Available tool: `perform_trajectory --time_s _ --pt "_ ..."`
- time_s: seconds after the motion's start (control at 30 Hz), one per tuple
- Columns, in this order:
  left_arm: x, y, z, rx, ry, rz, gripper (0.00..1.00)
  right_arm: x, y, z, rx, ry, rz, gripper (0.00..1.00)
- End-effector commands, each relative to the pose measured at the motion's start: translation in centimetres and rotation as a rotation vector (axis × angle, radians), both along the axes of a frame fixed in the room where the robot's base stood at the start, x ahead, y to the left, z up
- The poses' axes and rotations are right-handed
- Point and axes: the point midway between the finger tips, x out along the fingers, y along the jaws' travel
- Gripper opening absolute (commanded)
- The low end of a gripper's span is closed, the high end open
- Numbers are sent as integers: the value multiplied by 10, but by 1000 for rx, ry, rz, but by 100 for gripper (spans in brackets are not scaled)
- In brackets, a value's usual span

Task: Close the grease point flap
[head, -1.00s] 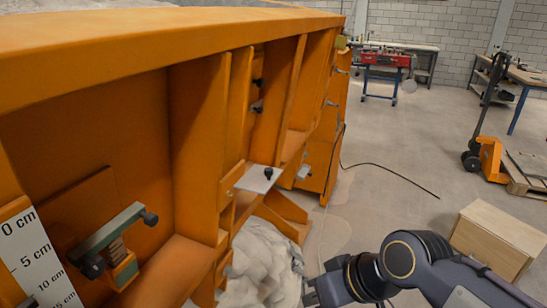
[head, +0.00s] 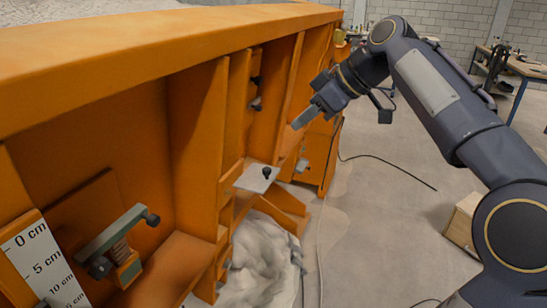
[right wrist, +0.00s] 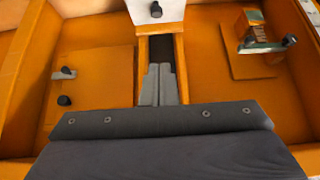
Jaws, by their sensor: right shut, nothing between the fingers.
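The flap appears to be the light grey plate (head: 257,178) with a black knob, jutting out about level from the orange frame. It also shows at the top edge of the right wrist view as a pale plate (right wrist: 156,11), with a dark slot (right wrist: 162,48) beside it. My right gripper (head: 303,118) is above and to the right of the plate, near the orange ribs, and apart from the plate. In the right wrist view its grey fingers (right wrist: 158,85) are together and empty. My left gripper is out of view.
A grey clamp bar (head: 112,230) with black knobs and a centimetre scale (head: 45,265) are on the left. The orange top beam (head: 150,45) runs above. Pale sand (head: 260,255) lies below the plate. Open floor and a wooden box (head: 462,222) are at right.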

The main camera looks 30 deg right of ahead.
Motion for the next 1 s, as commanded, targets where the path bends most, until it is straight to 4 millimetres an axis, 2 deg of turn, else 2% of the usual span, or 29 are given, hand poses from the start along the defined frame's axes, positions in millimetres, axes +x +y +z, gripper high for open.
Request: perform_trajectory --time_s 0.17,0.5,0.73,1.0 --pt "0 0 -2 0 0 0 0 12 12 -19 0 4 3 0" --pt "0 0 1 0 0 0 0 49 45 -71 1 3 1 0" --pt "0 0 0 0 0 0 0 48 44 -102 0 2 -3 0" --pt "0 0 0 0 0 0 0 48 43 -110 0 -1 -4 0"
